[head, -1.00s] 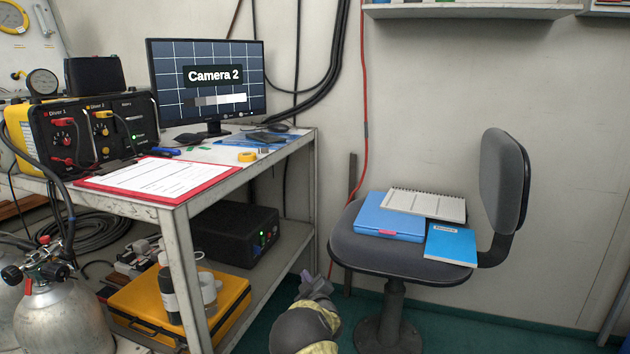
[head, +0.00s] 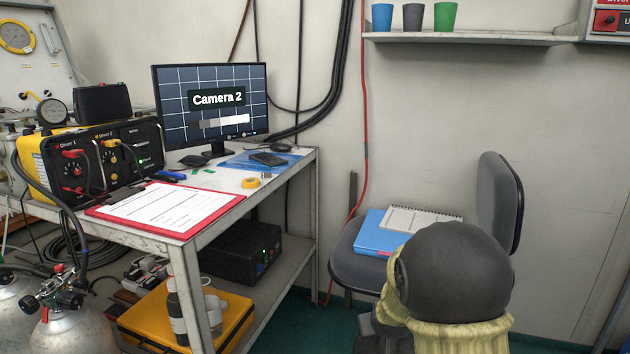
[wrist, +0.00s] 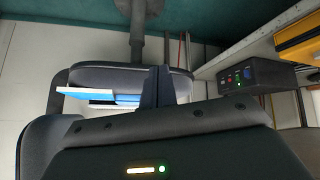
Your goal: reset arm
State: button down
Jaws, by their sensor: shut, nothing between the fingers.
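My gripper (wrist: 159,88) shows in the wrist view as two dark fingers close together in the middle, with nothing seen between them. That view is upside down, with the floor at the top. In the head view my arm is folded at the lower right, its dark rounded joint and yellowish sleeve in front of the chair. The fingers cannot be made out clearly there. The chair (head: 500,205) is partly hidden behind my arm. On its seat lie a blue folder (head: 376,236) and a spiral notebook (head: 425,217).
A metal bench (head: 262,203) at left holds a monitor (head: 210,105), the diver panel (head: 100,160) and a red clipboard (head: 165,208). Below are a black box (head: 240,252) and yellow case (head: 238,315). Gas cylinders (head: 70,332) stand lower left. A shelf (head: 470,38) with cups is above.

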jog(key=s+r+m+g+p, duration=0.1)
jog(key=s+r+g+p, duration=0.2)
jog(key=s, duration=0.9)
jog(key=s+r+g+p, duration=0.2)
jog(key=s+r, duration=0.2)
jog(key=s, duration=0.8)
notch_tip(320, 180, up, 37)
jog(key=p, duration=3.7)
jog(key=shift+w+a+y, duration=0.15)
jog(key=shift+w+y, duration=0.05)
jog(key=shift+y, duration=0.1)
